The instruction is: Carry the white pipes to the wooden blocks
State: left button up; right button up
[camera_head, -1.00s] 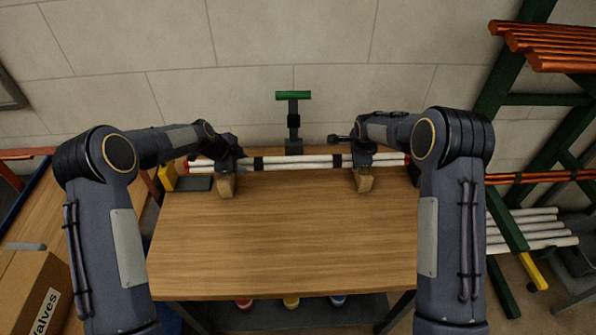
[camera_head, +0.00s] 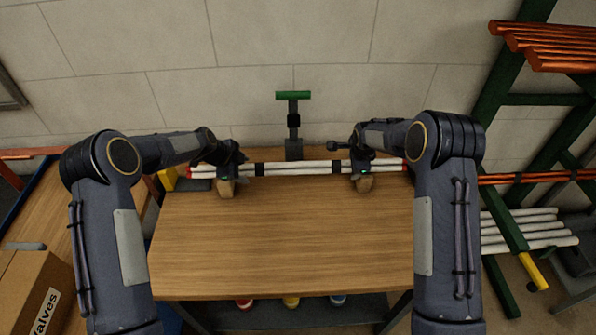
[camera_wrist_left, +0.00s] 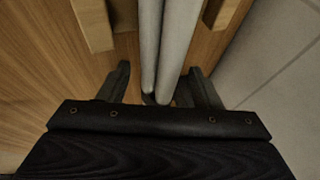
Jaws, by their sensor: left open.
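The bundle of white pipes (camera_head: 300,167) with red ends lies across the back of the table, over the left wooden block (camera_head: 227,187) and the right wooden block (camera_head: 364,184). My left gripper (camera_head: 238,158) is at the pipes near the left block. In the left wrist view, its fingers (camera_wrist_left: 163,88) are spread apart on either side of the pipes (camera_wrist_left: 167,40), with wood (camera_wrist_left: 93,25) showing beside them. My right gripper (camera_head: 360,160) is at the pipes by the right block; its fingers are too small to read.
A green-topped stand (camera_head: 293,125) rises behind the pipes. The wooden tabletop (camera_head: 285,240) in front is clear. A green rack with white pipes (camera_head: 525,230) and copper pipes (camera_head: 550,45) stands at right. A cardboard box (camera_head: 35,290) is at lower left.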

pick_arm(q)
jog(key=shift+r, duration=0.1)
pick_arm(e)
jog(key=shift+r, duration=0.2)
pick_arm(q)
jog(key=v, duration=1.1)
jog(key=shift+s+a+r, duration=0.2)
jog(key=shift+r, duration=0.1)
pick_arm(e)
jog(key=v, duration=1.1)
jog(key=shift+s+r, duration=0.15)
jog(key=shift+r, duration=0.15)
